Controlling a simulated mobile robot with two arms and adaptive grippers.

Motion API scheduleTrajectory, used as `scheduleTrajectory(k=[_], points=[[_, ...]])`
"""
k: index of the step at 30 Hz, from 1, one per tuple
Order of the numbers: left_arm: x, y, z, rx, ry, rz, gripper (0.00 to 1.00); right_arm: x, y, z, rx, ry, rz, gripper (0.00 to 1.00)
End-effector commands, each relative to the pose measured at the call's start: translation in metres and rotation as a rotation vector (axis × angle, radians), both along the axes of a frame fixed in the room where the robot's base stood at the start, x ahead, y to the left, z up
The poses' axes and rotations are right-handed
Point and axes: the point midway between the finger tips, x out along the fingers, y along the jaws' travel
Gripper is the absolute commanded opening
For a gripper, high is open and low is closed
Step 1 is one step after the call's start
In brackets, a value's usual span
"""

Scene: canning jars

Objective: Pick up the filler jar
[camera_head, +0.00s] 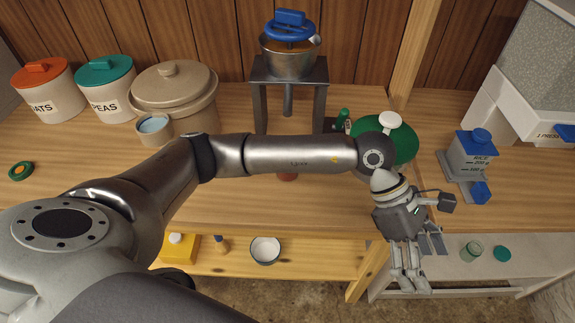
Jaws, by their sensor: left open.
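No jar is labelled as the filler jar, so I cannot tell for sure which one it is. A metal stand (259,98) at the back holds a steel hopper (290,62) with a blue top and a spout below. In front of it, a small reddish thing (287,178) shows just under my left forearm, which hides the rest. A small clear greenish jar (471,252) stands open on the lower white shelf at right, beside a teal lid (502,254). My left gripper (411,285) is open, pointing down over the counter's front edge, left of that jar and apart from it.
Oats (48,97) and peas (106,92) canisters and a beige crock (176,92) stand back left. A green round thing (398,147) is behind my wrist. A white bowl (265,251) sits on the lower shelf.

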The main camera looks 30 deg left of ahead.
Motion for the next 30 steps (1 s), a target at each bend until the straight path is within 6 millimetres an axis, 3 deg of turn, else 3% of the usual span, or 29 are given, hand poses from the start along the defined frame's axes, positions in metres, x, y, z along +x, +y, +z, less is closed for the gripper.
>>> scheduleTrajectory(k=[3,5,9,12,15,18,30], points=[[0.045,0.085,-0.033,0.386,-0.161,-0.074,0.79,0.001,0.0,0.0,0.0,-0.001,0.0,0.0],[0.067,0.132,-0.037,0.574,-0.212,-0.095,0.79,0.001,0.0,0.0,0.0,-0.001,-0.001,0.0],[0.106,0.231,-0.018,0.951,-0.271,-0.1,0.79,0.001,0.0,0.0,0.0,-0.001,-0.001,0.0],[0.12,0.28,0.005,1.141,-0.277,-0.084,0.79,0.001,0.0,0.0,0.0,-0.001,-0.001,0.0],[0.125,0.309,0.022,1.255,-0.27,-0.069,0.79,0.001,0.0,0.0,-0.001,-0.001,-0.001,0.0],[0.127,0.325,0.026,1.308,-0.262,-0.061,0.79,0.001,0.0,0.001,-0.001,-0.001,-0.001,0.0],[0.128,0.351,-0.017,1.314,-0.261,-0.061,0.79,0.001,-0.001,0.01,-0.001,-0.001,-0.002,0.0]])
